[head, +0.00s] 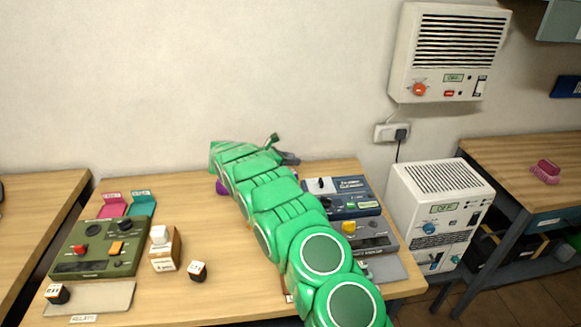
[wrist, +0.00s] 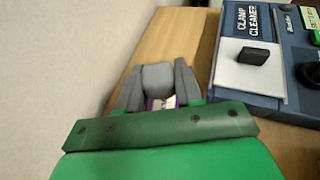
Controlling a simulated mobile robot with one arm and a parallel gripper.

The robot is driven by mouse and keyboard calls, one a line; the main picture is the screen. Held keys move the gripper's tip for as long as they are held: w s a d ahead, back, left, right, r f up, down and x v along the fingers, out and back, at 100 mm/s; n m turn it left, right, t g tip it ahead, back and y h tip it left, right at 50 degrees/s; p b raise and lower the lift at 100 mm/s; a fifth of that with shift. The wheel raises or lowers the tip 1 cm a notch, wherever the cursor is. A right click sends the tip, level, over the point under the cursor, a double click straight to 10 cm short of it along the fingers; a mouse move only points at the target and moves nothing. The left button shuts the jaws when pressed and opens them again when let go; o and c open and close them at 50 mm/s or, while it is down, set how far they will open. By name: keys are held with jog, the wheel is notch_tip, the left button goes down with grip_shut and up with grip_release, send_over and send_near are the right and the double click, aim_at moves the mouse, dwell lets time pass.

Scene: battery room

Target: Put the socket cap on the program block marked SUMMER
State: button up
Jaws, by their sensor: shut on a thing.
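My gripper (wrist: 158,88) has its two grey fingers closed around a rounded grey thing (wrist: 158,76); a small purple and white piece (wrist: 164,103) shows below it. I cannot tell whether the grey thing is the socket cap. In the head view the gripper (head: 288,158) is mostly hidden behind my green arm, near the back edge of the table. Small dark blocks with pale marked tops stand at the front left (head: 57,293) and left of my arm (head: 198,270). Their markings are too small to read, so I cannot tell which says SUMMER.
A wooden box with a white top (head: 164,255) stands by an olive device (head: 98,248). A blue clamp cleaner (head: 345,194) is right of my arm; it also shows in the wrist view (wrist: 265,60). A purple thing (head: 221,187) is partly hidden.

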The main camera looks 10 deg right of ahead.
jog(key=shift+w+f, duration=0.35)
jog(key=shift+f, duration=1.5)
jog(key=shift+f, duration=0.1)
jog(key=o, duration=1)
jog(key=v, duration=1.2)
